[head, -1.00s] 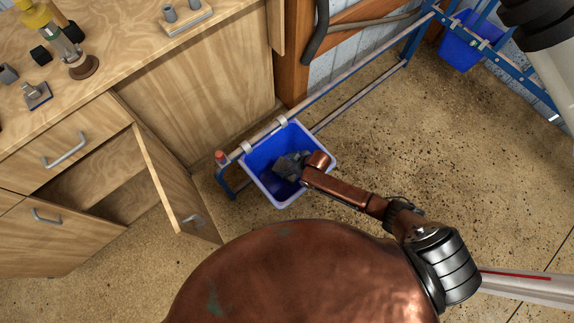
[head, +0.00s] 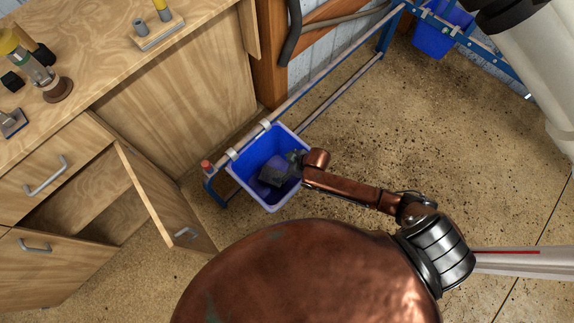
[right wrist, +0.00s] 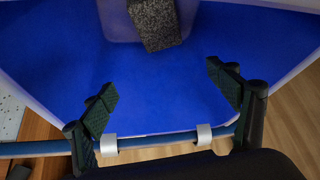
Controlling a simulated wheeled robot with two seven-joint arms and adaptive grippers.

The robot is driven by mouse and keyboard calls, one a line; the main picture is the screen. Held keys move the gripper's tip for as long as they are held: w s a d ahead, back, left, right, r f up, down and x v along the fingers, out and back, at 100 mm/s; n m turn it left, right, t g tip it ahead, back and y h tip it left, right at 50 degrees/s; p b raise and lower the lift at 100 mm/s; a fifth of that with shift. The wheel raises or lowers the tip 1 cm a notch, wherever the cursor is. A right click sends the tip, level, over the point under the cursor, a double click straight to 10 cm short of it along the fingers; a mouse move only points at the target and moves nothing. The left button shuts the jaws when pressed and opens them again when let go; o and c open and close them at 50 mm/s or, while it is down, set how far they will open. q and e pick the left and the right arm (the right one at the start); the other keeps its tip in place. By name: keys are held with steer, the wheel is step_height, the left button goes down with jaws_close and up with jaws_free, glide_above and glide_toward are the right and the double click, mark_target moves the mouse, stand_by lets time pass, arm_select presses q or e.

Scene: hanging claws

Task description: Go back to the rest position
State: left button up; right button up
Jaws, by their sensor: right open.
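My right gripper (head: 297,158) hangs at the right rim of a blue bin (head: 245,186), at the end of my copper-coloured arm. In the right wrist view the gripper (right wrist: 163,83) is open, its two dark ribbed fingers wide apart with nothing between them. A dark grey speckled block (head: 273,177) lies inside the bin, apart from the fingers. It also shows in the right wrist view (right wrist: 155,22), beyond the fingertips and partly cut off. My left gripper is not in view.
The bin hangs on a blue rail (head: 330,72) by two pale clips. A wooden cabinet (head: 180,95) with an open door (head: 160,200) stands at the left. A second blue bin (head: 440,35) hangs farther back. The floor (head: 440,130) to the right is clear.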

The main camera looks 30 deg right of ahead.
steer(key=shift+v, duration=2.4)
